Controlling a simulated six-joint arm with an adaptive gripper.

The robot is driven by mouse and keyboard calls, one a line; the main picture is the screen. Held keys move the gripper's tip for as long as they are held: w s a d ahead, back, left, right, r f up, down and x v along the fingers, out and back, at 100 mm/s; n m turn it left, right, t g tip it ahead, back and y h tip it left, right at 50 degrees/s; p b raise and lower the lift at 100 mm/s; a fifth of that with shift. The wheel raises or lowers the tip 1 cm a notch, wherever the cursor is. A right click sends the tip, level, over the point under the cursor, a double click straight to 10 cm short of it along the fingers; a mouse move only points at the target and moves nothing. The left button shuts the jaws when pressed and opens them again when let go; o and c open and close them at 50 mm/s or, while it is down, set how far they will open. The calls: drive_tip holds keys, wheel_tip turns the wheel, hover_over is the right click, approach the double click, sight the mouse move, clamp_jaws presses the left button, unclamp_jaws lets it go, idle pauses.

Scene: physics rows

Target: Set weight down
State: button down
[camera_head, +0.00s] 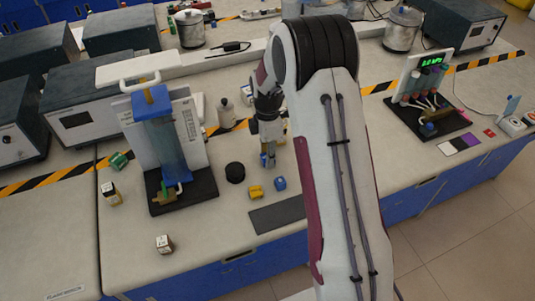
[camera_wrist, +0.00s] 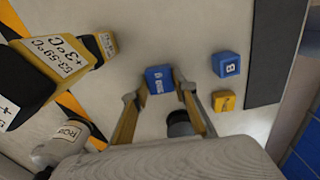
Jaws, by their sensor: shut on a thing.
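My gripper (camera_wrist: 158,92) is shut on a small blue block (camera_wrist: 159,78) with white marking on its face, likely the weight. In the head view my gripper (camera_head: 267,160) points down over the bench, and the blue block shows low between its fingers. I cannot tell whether the block touches the bench top. A blue cube marked B (camera_head: 280,183) and a yellow block (camera_head: 255,191) sit close by on the bench. They also show in the wrist view, blue cube (camera_wrist: 226,64) above yellow block (camera_wrist: 224,100).
A black cylinder (camera_head: 235,173) stands left of my gripper. A dark mat (camera_head: 277,215) lies near the front edge. A stand with a blue column (camera_head: 160,135) rises at left. Hazard tape (camera_head: 60,175) crosses the bench. Bare bench lies around the small blocks.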

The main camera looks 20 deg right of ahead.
drive_tip(key=shift+f, duration=0.1)
idle(0.3)
drive_tip(key=c, duration=1.6)
unclamp_jaws()
drive_tip(key=shift+w+d+r, duration=0.1)
drive_tip(key=shift+w+r, duration=0.05)
drive_tip(key=shift+r, duration=3.7)
